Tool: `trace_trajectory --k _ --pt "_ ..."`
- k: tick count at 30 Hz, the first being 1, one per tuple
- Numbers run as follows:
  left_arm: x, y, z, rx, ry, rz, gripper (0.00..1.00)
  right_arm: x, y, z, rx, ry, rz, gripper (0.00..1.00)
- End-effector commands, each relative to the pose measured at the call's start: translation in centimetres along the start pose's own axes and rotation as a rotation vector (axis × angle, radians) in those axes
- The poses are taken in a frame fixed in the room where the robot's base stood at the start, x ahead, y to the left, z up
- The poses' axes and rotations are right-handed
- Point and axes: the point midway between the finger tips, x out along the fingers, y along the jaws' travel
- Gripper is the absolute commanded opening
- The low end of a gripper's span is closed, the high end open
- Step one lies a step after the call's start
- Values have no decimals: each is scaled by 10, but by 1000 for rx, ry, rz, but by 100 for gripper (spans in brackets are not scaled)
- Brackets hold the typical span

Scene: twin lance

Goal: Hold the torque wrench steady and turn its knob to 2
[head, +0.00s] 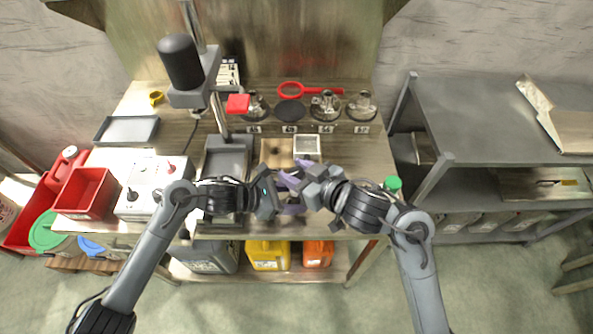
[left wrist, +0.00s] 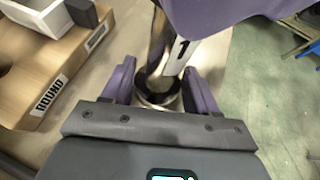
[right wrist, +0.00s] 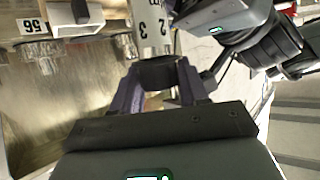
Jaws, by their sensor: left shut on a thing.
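The torque wrench shows in the left wrist view as a metal shaft (left wrist: 158,85) with a white label marked 1 (left wrist: 181,48). My left gripper (head: 286,207) is shut on this shaft. In the right wrist view the wrench has a dark knob (right wrist: 158,72), with a white scale (right wrist: 151,25) showing 2 and 3 beyond it. My right gripper (head: 291,180) has its purple fingers on either side of the knob; whether they press on it is unclear. In the head view the two grippers meet over the bench front and hide most of the wrench. The knob's setting cannot be read.
A cardboard box (head: 273,152) and a white open box (head: 307,147) stand just behind the grippers. A grey control box (head: 152,188) and a press stand (head: 226,165) are to the left.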

Motion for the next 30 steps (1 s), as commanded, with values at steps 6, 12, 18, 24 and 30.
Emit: trace_trajectory --k 6,12,18,24,30 --pt "0 0 0 0 0 -1 42 0 0 0 0 0 0 13" --pt "0 0 0 0 0 -1 42 0 1 -1 -10 2 -17 13" --pt "0 -1 0 0 0 -2 42 1 2 -1 -45 2 -88 13" --pt "0 -1 0 1 0 -3 42 1 2 -1 -100 -1 -226 13" --pt "1 -1 0 1 0 -3 42 1 2 0 -168 -4 -399 13"
